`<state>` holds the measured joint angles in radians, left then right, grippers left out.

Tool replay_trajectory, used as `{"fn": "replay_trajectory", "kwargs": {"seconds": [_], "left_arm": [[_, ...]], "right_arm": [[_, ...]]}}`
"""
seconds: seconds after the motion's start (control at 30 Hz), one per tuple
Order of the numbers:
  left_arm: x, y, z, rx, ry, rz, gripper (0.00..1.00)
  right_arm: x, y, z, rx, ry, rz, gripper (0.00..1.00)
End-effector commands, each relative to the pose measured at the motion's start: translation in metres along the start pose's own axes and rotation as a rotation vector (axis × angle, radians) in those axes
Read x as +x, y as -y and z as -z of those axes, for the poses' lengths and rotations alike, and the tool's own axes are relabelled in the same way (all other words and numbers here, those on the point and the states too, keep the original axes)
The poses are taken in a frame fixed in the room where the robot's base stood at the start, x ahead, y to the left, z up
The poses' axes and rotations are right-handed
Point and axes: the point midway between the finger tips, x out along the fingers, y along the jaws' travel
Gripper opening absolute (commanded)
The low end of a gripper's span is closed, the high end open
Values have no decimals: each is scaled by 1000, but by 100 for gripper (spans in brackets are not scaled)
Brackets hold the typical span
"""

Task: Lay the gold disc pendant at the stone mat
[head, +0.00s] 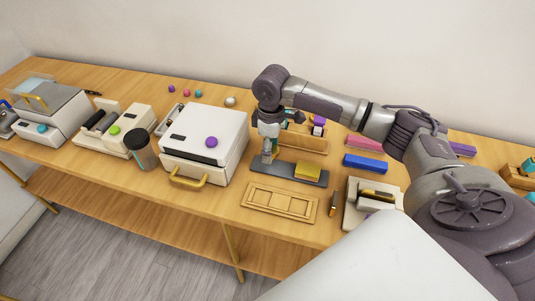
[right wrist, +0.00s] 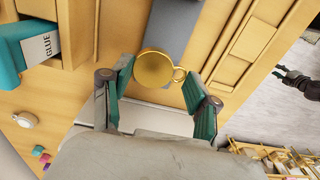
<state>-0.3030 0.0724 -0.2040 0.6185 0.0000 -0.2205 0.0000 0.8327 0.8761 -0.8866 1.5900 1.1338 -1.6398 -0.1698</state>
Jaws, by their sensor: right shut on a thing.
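The gold disc pendant (right wrist: 154,69), a round disc with a small loop at its right side, is between the fingers of my right gripper (right wrist: 158,88) in the right wrist view. In the head view my right gripper (head: 268,155) points down near the left end of the dark grey stone mat (head: 284,173). I cannot make out the pendant there. Part of a grey surface, seemingly the mat, shows behind the pendant in the right wrist view (right wrist: 172,20). A yellow block (head: 307,171) sits on the mat's right part. My left gripper is not in view.
A wooden compartment tray (head: 248,202) lies in front of the mat. A white box with a gold handle (head: 188,181) stands left. A wooden rack (head: 305,143) is behind; blue (head: 365,164) and pink (head: 365,144) blocks lie right. A glue bottle (right wrist: 38,47) shows in the right wrist view.

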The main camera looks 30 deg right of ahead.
Motion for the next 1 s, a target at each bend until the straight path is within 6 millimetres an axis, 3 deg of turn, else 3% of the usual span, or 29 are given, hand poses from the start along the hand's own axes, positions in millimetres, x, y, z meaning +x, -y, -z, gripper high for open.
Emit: {"fn": "replay_trajectory", "kwargs": {"seconds": [0.17, 0.33, 0.53, 0.73, 0.77, 0.9, 1.0], "left_arm": [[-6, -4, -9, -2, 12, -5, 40], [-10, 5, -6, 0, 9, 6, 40], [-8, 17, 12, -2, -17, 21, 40], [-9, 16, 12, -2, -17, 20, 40], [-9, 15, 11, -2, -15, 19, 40], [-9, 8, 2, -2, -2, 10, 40], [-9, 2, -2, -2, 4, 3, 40]], "right_arm": [[19, 1, 2, 0, 1, 3, 32], [39, 0, 2, 0, 0, 0, 32], [42, 0, 2, 0, -1, -1, 32], [45, 0, 2, 0, -1, 1, 32], [45, 0, 2, 0, -1, 0, 63], [44, 0, 2, 0, -1, 0, 85], [44, 0, 2, 0, -1, 0, 85]]}}
